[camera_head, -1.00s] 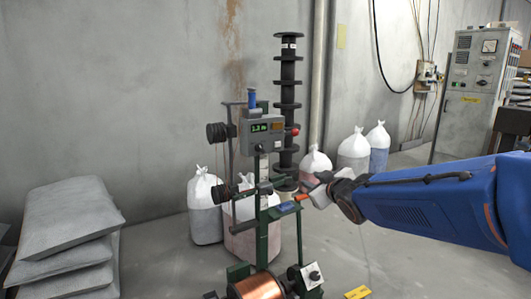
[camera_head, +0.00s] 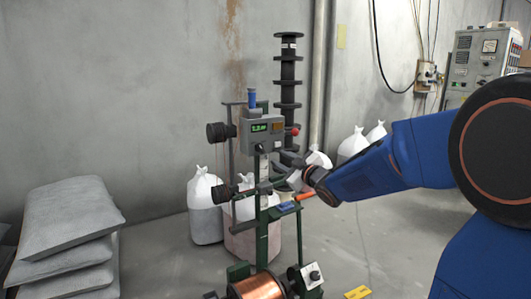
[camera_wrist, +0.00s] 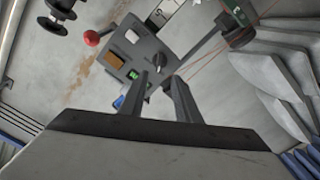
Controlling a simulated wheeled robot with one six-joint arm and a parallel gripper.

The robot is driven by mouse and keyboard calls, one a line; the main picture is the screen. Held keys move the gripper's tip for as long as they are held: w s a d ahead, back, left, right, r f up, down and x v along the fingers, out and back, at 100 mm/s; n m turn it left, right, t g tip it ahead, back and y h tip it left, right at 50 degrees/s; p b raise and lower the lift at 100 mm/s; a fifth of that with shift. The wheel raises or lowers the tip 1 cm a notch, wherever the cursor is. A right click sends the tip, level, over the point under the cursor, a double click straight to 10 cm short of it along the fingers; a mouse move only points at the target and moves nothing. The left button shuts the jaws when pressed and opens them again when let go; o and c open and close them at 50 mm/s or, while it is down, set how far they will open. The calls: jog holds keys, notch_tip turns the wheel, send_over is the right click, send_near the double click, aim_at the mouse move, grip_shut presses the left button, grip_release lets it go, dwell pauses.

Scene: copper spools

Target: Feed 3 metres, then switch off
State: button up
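The wire machine has a green post (camera_head: 262,235) with a grey control box (camera_head: 261,134) on top. The box's green display (camera_head: 258,127) is lit, but its digits are too small to read surely. A red knob (camera_head: 294,131) sticks out at the box's right; it also shows in the wrist view (camera_wrist: 92,39). A copper spool (camera_head: 258,287) sits at the machine's foot. My gripper (camera_head: 290,180) is below and right of the box. In the wrist view my gripper's (camera_wrist: 157,78) fingers stand apart, near a dark rotary knob (camera_wrist: 154,70); contact cannot be told.
A small box with a dial (camera_head: 311,275) stands right of the spool. An orange handle (camera_head: 305,196) is just below my gripper. White sacks (camera_head: 205,208) stand behind, and grey sacks (camera_head: 70,220) are stacked at left. A yellow block (camera_head: 357,293) lies on the floor.

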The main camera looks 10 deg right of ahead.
aim_at(263, 149)
jog(key=x, duration=1.1)
jog(key=shift+w, duration=0.1)
grip_shut()
